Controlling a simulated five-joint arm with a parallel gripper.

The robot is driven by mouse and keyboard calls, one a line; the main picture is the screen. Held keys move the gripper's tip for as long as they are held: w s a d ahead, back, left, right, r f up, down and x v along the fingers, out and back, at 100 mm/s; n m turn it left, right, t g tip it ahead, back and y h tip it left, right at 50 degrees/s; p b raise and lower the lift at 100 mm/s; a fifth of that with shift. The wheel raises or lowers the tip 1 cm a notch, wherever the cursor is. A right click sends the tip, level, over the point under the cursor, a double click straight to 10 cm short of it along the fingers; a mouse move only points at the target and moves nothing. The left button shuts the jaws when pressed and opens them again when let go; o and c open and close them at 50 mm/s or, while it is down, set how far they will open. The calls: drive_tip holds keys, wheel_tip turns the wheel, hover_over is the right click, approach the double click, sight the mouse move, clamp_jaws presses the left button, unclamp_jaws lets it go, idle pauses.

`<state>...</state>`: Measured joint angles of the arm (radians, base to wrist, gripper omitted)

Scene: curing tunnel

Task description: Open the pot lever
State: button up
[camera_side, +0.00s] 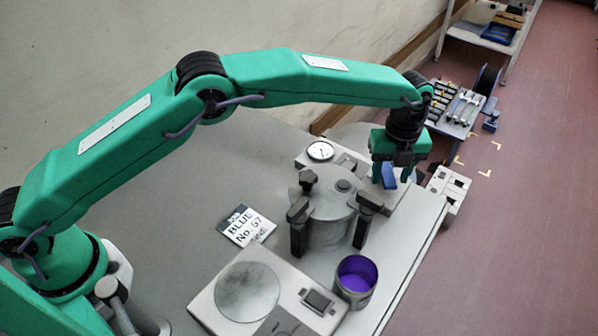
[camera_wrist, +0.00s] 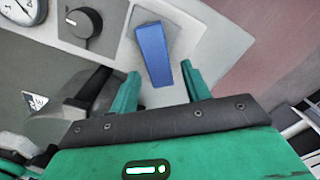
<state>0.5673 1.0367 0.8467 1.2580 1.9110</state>
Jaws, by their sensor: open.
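A blue lever (camera_side: 389,179) stands on a light panel, just right of the grey lidded pot (camera_side: 325,212). In the wrist view the lever (camera_wrist: 154,50) lies ahead of my gripper and its near end is between the fingers. My gripper (camera_side: 390,173) points down over the lever, and its green fingers (camera_wrist: 161,82) are open on either side of it. I cannot tell whether a finger touches it. The pot has a dark knob on its lid and dark clamps at its sides. Its edge shows at the left in the wrist view (camera_wrist: 70,120).
A dial gauge (camera_side: 320,150) is behind the pot, and a black knob (camera_wrist: 80,27) is left of the lever. A can with purple contents (camera_side: 356,280) and a scale (camera_side: 208,305) are in front. A "BLUE No. 57" card (camera_side: 245,226) lies left. The table's right edge is close.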

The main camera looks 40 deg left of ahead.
drive_tip(key=c, duration=1)
drive_tip(key=shift+n, duration=0.3)
drive_tip(key=n, duration=0.1)
drive_tip(key=w+n, duration=0.1)
drive_tip(key=n, duration=0.1)
drive_tip(key=d+n, duration=0.1)
drive_tip(key=shift+w+n, duration=0.25)
drive_tip(key=shift+n, duration=0.05)
drive_tip(key=n, duration=0.1)
drive_tip(key=w+n, duration=0.1)
drive_tip(key=n, duration=0.3)
drive_tip(key=shift+w+d+r, duration=0.1)
drive_tip(key=shift+w+d, duration=0.1)
drive_tip(key=shift+w, duration=0.2)
